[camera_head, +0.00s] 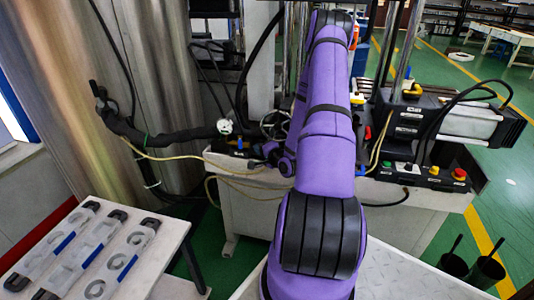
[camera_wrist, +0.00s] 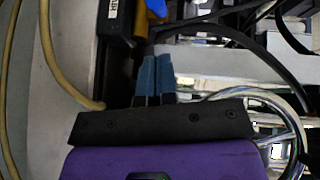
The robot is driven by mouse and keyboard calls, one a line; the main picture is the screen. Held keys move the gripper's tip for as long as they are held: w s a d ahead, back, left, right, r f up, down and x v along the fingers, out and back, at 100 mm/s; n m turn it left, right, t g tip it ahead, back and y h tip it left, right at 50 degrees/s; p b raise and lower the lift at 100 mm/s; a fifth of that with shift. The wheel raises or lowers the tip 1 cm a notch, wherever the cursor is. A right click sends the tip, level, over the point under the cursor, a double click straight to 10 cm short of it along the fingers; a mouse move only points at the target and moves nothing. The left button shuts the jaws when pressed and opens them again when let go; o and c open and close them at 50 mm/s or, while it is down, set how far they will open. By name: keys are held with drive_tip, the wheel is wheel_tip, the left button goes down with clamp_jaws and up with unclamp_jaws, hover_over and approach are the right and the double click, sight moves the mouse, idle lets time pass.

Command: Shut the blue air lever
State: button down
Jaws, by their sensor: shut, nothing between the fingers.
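The blue lever (camera_wrist: 156,7) shows at the top edge of the wrist view, partly cut off, beside a dark fitting. My gripper (camera_wrist: 156,60) is shut and empty, its two blue-grey fingertips side by side just below the lever in that picture. A gap seems to lie between tips and lever; contact is not visible. In the head view a small blue part (camera_head: 240,144), likely the same lever, sits on the bench left of my gripper (camera_head: 268,151). The lever's exact angle is too small to tell.
A black labelled block (camera_wrist: 115,22) stands left of the fingertips. Yellow hoses (camera_head: 180,157) and black cables run close by. A control box with coloured buttons (camera_head: 430,174) is at the right. A white table (camera_head: 150,255) with several moulds stands at lower left.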

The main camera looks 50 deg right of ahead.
sight(240, 144)
drive_tip(key=w, duration=0.1)
drive_tip(key=w+a, duration=0.2)
drive_tip(key=w, duration=0.1)
drive_tip(key=shift+f, duration=0.4)
drive_tip(key=w+a, duration=0.2)
drive_tip(key=a, duration=0.1)
drive_tip(key=shift+w, duration=0.25)
drive_tip(key=shift+s, duration=0.15)
